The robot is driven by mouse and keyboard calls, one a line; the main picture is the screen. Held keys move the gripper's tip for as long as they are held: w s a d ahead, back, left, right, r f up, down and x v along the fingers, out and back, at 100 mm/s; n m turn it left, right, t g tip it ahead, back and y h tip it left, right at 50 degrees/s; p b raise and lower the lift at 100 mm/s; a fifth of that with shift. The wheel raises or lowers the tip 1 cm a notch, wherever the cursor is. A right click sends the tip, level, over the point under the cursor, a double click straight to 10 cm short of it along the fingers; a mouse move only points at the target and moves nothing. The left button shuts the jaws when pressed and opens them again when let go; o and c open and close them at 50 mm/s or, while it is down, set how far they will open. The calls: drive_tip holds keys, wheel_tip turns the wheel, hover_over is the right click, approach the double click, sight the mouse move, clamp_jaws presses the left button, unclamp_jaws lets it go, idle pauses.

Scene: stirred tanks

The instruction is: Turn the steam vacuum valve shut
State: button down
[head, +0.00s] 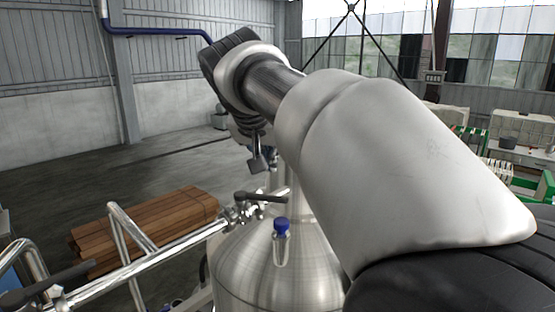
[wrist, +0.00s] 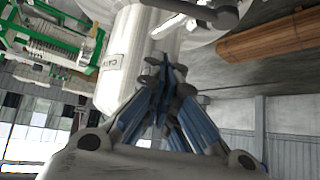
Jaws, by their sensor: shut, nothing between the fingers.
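A valve with a dark lever handle (head: 262,197) sits on the metal pipework at the top of the steel tank (head: 262,265) in the head view. A second dark lever (head: 62,280) is on the pipe at the lower left. No readable label shows which one is the steam vacuum valve. My gripper (head: 259,163) points down, above and apart from the first lever in the picture. In the wrist view its blue-sided fingers (wrist: 168,72) are shut and empty. A grey lever-like part (wrist: 200,12) shows beyond them at the top, partly cut off.
A blue-capped fitting (head: 281,228) stands on the tank top. Shiny pipes (head: 150,250) run to the left. A stack of brown planks (head: 150,228) lies on the floor. A pale labelled cylinder (wrist: 122,62) is beside the fingers in the wrist view. My arm hides the right side.

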sight(265, 198)
wheel_tip(265, 198, down, 6)
drive_tip(key=w+p, duration=0.1)
drive_tip(key=shift+w+d+f, duration=0.25)
idle(0.4)
drive_tip(key=shift+s, duration=0.2)
drive_tip(key=shift+s+m+h+b, duration=0.15)
drive_tip(key=shift+m+h+b, duration=0.15)
drive_tip(key=shift+m+h, duration=0.15)
drive_tip(key=shift+s+a+f+m+g+h+b, duration=0.1)
drive_tip(key=shift+s+a+m+g+h+b, duration=0.1)
drive_tip(key=shift+s+m+g+h+b, duration=0.55)
drive_tip(key=shift+s+a+m+t+b, duration=0.25)
drive_tip(key=shift+s+a+m+b, duration=0.1)
drive_tip(key=shift+s, duration=0.3)
drive_tip(key=shift+w, duration=0.2)
